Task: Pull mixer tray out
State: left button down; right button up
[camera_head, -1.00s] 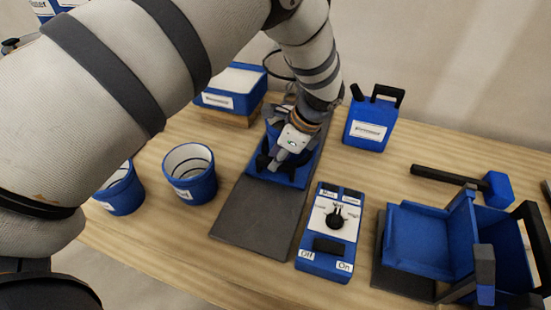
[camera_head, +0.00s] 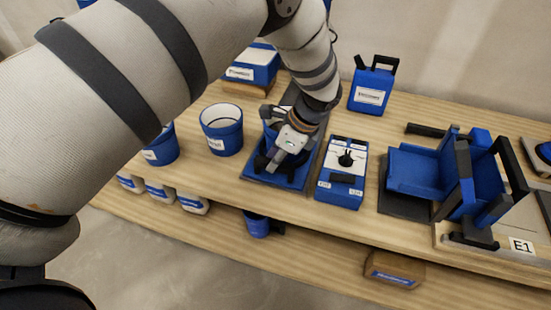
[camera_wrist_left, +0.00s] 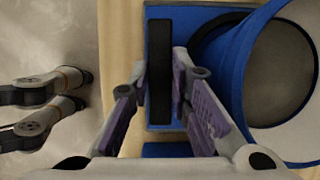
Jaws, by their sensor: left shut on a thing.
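The blue mixer tray (camera_head: 287,184) lies at the front end of a dark grey base strip (camera_head: 318,118) on the wooden bench. A blue round vessel (camera_head: 268,133) sits on it, partly hidden behind my left gripper (camera_head: 272,160). In the left wrist view, my left gripper (camera_wrist_left: 160,95) is shut on the black handle bar (camera_wrist_left: 159,72) of the tray, one finger on each side. The vessel's pale rim (camera_wrist_left: 297,150) is just right of the fingers. The control box (camera_head: 343,172) with a black knob stands right of the tray. My right gripper is not in view.
A blue bucket (camera_head: 222,130) stands close left of the tray. A blue jerrycan (camera_head: 371,91) is behind, and a blue hinged device (camera_head: 418,170) is to the right. The bench's front edge is close to the tray; a lower shelf (camera_head: 310,255) runs beneath.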

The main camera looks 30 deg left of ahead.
pick_arm(q)
jog(key=shift+w, duration=0.2)
jog(key=c, duration=1.5)
grip_release()
jog(key=v, duration=0.8)
